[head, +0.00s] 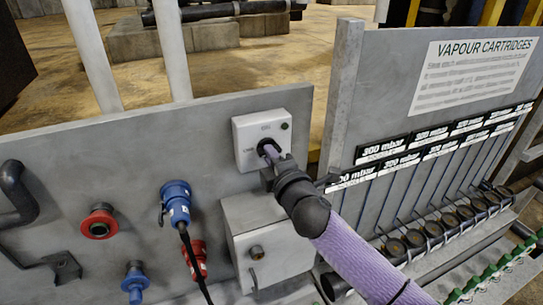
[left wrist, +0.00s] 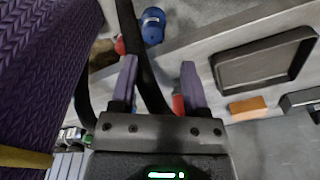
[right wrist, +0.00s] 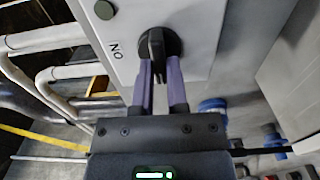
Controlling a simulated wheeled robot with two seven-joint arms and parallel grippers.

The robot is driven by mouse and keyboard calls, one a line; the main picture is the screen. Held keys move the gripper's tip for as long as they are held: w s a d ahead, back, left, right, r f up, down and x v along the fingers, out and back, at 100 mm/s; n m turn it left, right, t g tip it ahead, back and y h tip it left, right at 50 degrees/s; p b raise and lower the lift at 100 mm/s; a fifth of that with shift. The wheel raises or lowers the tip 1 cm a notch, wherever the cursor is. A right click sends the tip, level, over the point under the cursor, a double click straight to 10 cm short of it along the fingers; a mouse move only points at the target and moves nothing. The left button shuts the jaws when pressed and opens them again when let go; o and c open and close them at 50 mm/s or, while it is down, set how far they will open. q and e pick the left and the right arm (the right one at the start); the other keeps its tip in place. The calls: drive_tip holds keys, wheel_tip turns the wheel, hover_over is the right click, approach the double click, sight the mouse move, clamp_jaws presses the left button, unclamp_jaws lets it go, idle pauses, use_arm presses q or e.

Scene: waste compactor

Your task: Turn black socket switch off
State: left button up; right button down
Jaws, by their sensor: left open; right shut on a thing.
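The black socket switch is a black rotary knob (right wrist: 157,47) on a white box (head: 262,133) fixed to the grey panel. In the right wrist view the word "ON" is printed on the box beside the knob. My right gripper (right wrist: 160,72) is shut on the knob, with a finger on each side of its handle. In the head view my right gripper (head: 270,158) covers most of the knob. My left gripper (left wrist: 159,68) is open and empty in the left wrist view. It is outside the head view.
A cartridge rack (head: 430,228) stands right.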

drive_tip(key=c, duration=0.6)
unclamp_jaws()
drive_tip(key=shift+c, duration=0.2)
drive_tip(key=v, duration=1)
drive_tip(key=shift+b, duration=0.35)
